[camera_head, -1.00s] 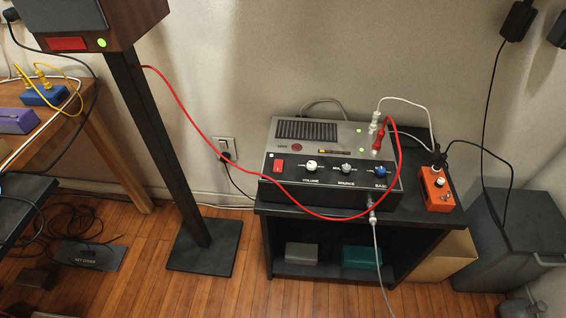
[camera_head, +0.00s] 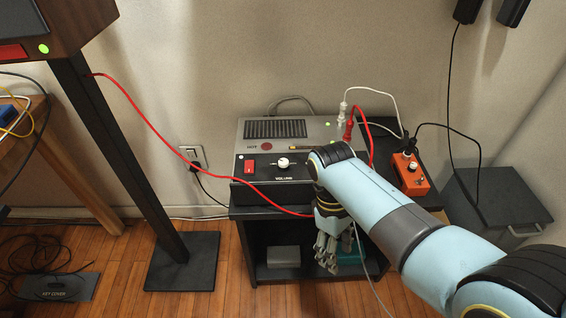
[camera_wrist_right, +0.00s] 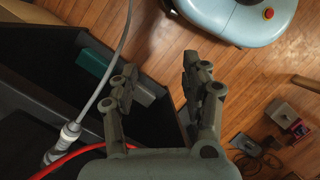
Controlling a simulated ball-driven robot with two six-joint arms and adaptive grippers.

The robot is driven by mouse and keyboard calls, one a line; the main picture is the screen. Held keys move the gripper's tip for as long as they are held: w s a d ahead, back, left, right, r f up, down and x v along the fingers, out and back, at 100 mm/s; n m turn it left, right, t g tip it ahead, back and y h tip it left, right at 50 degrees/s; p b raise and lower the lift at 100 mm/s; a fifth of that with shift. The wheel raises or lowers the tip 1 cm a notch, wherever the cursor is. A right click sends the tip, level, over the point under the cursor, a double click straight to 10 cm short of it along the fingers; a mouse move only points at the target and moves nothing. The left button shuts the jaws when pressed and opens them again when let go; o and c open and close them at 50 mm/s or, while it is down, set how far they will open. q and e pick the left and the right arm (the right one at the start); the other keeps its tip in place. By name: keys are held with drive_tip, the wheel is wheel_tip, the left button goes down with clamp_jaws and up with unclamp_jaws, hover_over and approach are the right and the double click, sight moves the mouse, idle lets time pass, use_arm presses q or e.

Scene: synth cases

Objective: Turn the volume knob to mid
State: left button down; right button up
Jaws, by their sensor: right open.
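The volume knob (camera_head: 283,162) is a white knob on the dark front panel of the grey amplifier (camera_head: 262,128), above the printed word VOLUME. A red switch (camera_head: 249,167) sits to its left. My right gripper (camera_head: 327,262) hangs in front of the black stand, below and to the right of the knob, pointing down. My right arm hides the other front knobs. The knob's pointer is too small to read. My left gripper is not in view.
A red cable (camera_head: 165,140) droops across the amplifier's front. A grey cable (camera_wrist_right: 112,75) with a metal plug (camera_wrist_right: 62,140) hangs close to my right gripper. An orange box (camera_head: 410,173) stands at the right. The black stand's shelf (camera_head: 248,276) holds a grey box (camera_head: 283,256) and a teal box (camera_wrist_right: 92,64).

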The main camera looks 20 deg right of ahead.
sight(284, 162)
drive_tip(key=w+a+r+t+b, duration=0.1)
drive_tip(key=w+a+r+t, duration=0.15)
drive_tip(key=w+r, duration=0.75)
drive_tip(key=w+a+r+t+b, duration=0.1)
drive_tip(key=w+a+r, duration=0.2)
drive_tip(key=w+r, duration=0.75)
drive_tip(key=shift+n+y, duration=0.3)
drive_tip(key=f+b, duration=0.1)
drive_tip(key=f, duration=0.2)
drive_tip(key=f+b, duration=0.1)
drive_tip(key=f, duration=0.7)
drive_tip(key=shift+w+d+f+b, duration=0.1)
drive_tip(key=shift+d+b, duration=0.15)
drive_tip(key=shift+b, duration=0.15)
clamp_jaws()
